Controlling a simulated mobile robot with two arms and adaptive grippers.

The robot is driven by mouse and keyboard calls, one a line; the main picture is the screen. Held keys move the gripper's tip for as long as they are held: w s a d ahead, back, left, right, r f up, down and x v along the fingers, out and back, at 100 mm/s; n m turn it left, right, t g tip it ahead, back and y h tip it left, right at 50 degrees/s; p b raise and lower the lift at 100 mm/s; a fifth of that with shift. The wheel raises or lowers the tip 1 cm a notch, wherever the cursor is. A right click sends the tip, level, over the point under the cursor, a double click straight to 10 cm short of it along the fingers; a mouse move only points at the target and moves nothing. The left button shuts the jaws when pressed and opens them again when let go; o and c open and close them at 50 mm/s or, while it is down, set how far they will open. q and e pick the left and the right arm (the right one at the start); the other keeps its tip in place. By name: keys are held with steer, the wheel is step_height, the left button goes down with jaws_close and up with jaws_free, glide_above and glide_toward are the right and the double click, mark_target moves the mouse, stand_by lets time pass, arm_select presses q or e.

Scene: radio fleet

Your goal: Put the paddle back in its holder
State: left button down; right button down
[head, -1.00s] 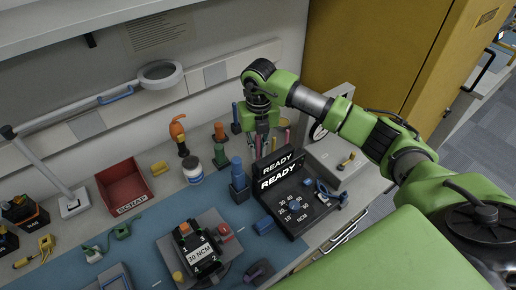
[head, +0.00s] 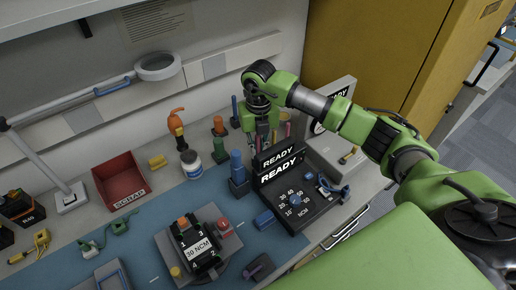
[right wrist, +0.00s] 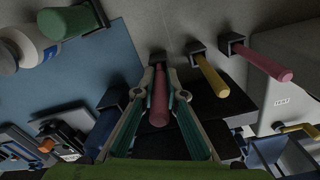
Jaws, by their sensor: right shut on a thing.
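My right gripper (head: 262,136) is low at the back of the bench, behind the two black READY displays (head: 279,165). In the right wrist view its fingers (right wrist: 160,92) are closed around a dull red rod-shaped handle (right wrist: 159,104), which I take for the paddle. The handle's far end is at a dark square holder (right wrist: 157,58); I cannot tell how deep it sits in it. To its right a yellow handle (right wrist: 211,78) and a pink handle (right wrist: 264,63) each stand in a similar dark holder. My left gripper is not in view.
A green handle (right wrist: 66,22) and a white jar (right wrist: 28,47) are at upper left in the wrist view. A yellow cabinet (head: 375,45) bounds the back right.

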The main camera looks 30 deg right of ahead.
steer(key=shift+f+b, duration=0.4)
steer(key=shift+f, duration=0.3)
steer(key=c, duration=2)
jaws_free()
step_height(320, 180, up, 12)
